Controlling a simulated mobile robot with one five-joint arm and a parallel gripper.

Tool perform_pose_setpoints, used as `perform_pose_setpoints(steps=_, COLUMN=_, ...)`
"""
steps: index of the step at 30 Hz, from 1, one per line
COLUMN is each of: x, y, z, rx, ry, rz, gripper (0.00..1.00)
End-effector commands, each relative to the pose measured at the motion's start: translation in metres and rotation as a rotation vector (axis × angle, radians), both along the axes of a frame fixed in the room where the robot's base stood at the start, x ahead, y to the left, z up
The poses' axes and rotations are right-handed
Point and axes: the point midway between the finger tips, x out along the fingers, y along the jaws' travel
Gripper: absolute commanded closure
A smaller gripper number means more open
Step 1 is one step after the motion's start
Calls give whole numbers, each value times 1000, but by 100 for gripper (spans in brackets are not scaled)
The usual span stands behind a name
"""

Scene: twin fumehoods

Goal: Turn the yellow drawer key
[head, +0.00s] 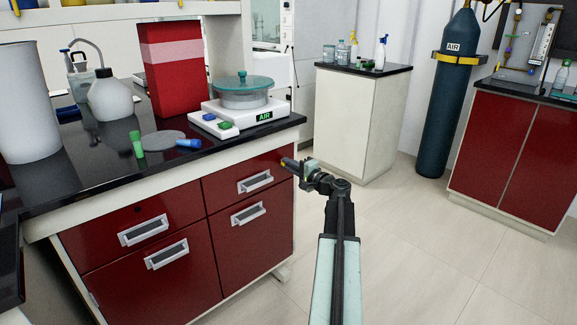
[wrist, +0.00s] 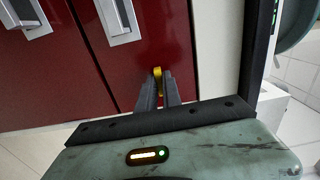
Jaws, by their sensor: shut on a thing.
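The yellow key (wrist: 157,71) shows in the wrist view as a small yellow piece between my fingertips, against the red drawer front. My gripper (wrist: 160,82) is shut on it. In the head view my gripper (head: 287,163) reaches the upper right corner of the red cabinet, at the upper right drawer (head: 225,187). Most of the key is hidden by the fingers, so I cannot tell its turn angle.
Drawer handles (head: 255,181) stick out left of my gripper. The black bench top (head: 75,190) above holds a balance-like device (head: 240,112), a red box and bottles. Open floor (head: 420,240) lies to the right.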

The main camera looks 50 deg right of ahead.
Motion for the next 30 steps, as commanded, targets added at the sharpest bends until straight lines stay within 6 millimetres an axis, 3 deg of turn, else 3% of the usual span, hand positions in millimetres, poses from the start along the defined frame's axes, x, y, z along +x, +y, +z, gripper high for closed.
perform_pose_setpoints(steps=10, x=1, y=1, z=0, rx=-3, ry=0, rz=2, gripper=100)
perform_pose_setpoints(steps=11, x=1, y=1, z=0, rx=-3, ry=0, rz=2, gripper=82)
perform_pose_setpoints(steps=12, x=1, y=1, z=0, rx=-3, ry=0, rz=2, gripper=71)
perform_pose_setpoints(steps=13, x=1, y=1, z=0, rx=-3, ry=0, rz=2, gripper=69)
perform_pose_setpoints(steps=23, x=-3, y=0, z=0, rx=-2, ry=0, rz=0, gripper=69)
perform_pose_setpoints(steps=30, x=-46, y=5, z=0, rx=-2, ry=0, rz=-2, gripper=69)
